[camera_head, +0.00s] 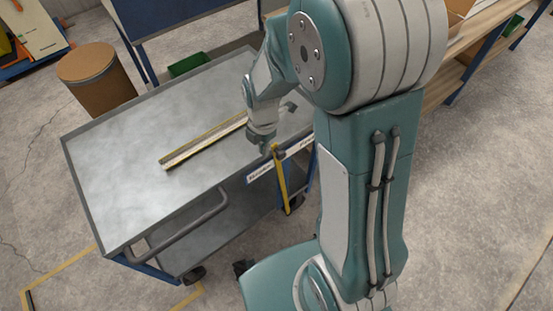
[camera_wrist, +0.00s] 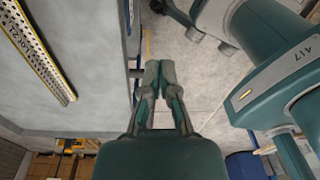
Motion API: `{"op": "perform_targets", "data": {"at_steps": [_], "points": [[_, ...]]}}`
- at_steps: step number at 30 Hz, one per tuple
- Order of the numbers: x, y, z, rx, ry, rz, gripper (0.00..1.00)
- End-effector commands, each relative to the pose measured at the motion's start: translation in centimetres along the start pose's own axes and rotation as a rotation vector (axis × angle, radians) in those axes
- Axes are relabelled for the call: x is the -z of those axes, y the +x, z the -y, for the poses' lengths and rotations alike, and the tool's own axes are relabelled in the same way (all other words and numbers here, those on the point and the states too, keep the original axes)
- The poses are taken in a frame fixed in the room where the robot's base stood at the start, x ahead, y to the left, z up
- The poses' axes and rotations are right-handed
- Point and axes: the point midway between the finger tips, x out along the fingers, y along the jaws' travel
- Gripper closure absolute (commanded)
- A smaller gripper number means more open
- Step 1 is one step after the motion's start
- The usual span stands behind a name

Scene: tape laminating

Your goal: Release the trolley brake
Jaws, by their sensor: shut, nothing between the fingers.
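The trolley (camera_head: 120,130) has a grey metal top, a blue frame and dark wheels. A yellow lever (camera_head: 282,182) with a dark upper end stands at its near right side and runs down towards a wheel; I take it as the brake lever. My gripper (camera_head: 265,142) is at the trolley's edge, close to the lever's upper end; I cannot tell whether they touch. In the wrist view my gripper (camera_wrist: 160,72) has its fingertips together with nothing between them, just beside the trolley's edge (camera_wrist: 128,45). I cannot clearly make out the lever there.
A long yellow-edged strip (camera_head: 200,142) lies on the trolley top and shows in the wrist view (camera_wrist: 38,48). The push handle (camera_head: 190,222) is at the near side. A brown drum (camera_head: 96,78) stands behind left; a wooden bench (camera_head: 470,60) stands back right.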

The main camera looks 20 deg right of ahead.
Motion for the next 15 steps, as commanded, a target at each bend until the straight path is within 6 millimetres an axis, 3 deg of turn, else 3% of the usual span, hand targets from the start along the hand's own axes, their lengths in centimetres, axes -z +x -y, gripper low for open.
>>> {"op": "perform_targets", "data": {"at_steps": [9, 15], "points": [[-0.1, 0.2, 0.1, 0.000, 0.002, -0.002, 1.00], [-0.1, 3.0, 0.2, 0.004, 0.003, -0.004, 1.00]]}}
